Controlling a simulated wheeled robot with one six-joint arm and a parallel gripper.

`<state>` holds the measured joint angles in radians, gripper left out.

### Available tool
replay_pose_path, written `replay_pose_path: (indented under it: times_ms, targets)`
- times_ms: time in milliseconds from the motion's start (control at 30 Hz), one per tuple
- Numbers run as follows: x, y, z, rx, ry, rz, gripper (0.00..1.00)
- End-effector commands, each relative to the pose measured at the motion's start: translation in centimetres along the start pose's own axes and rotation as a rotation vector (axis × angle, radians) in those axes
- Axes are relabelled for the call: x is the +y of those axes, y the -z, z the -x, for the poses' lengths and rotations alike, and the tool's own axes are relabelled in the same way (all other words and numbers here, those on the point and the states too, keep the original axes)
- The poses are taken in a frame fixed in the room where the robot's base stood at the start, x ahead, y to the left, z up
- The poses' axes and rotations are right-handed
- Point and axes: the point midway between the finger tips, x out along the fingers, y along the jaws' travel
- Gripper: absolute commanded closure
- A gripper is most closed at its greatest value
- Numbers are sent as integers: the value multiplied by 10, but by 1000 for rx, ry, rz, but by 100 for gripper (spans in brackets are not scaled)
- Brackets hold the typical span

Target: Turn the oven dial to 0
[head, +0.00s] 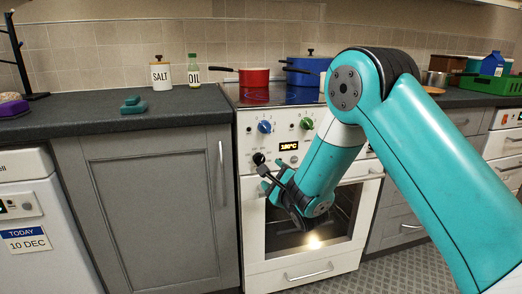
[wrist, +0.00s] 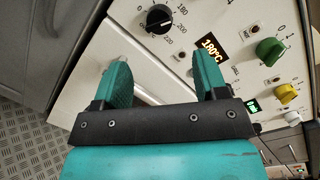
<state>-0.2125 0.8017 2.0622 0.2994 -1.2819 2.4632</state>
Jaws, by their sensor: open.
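The black oven dial (wrist: 158,18) sits on the white panel in the wrist view, with 180, 200 and 220 printed beside it. It also shows in the head view (head: 258,158), left of the lit display (head: 289,146). The display reads 180°C, also in the wrist view (wrist: 210,46). My gripper (wrist: 160,54) is open and empty, its two green fingers apart. The dial lies beyond the fingertips, not between them. In the head view my gripper (head: 268,178) is just in front of and below the dial. The dial's exact pointer direction is too small to tell.
A blue knob (head: 264,127) and green knob (head: 306,123) sit above on the oven (head: 245,215). The wrist view shows green (wrist: 270,48) and yellow (wrist: 287,93) knobs to the right. A red pot (head: 254,78) stands on the hob. The oven handle (head: 376,170) crosses the door.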

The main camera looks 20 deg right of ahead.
Motion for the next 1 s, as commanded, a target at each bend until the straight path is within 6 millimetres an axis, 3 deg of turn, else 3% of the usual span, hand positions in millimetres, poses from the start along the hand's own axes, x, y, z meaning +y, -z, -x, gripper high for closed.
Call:
replay_pose_path:
  times_ms: [33,200,433,600,900,1000]
  targets:
    - [-7,-3,-9,3,-1,-1,34]
    - [-1,0,-47,0,2,-1,34]
    - [1,1,-84,-1,1,1,34]
    - [1,1,-96,0,-1,1,34]
    - [1,0,-98,0,-2,1,34]
    - [1,0,-98,0,-2,1,57]
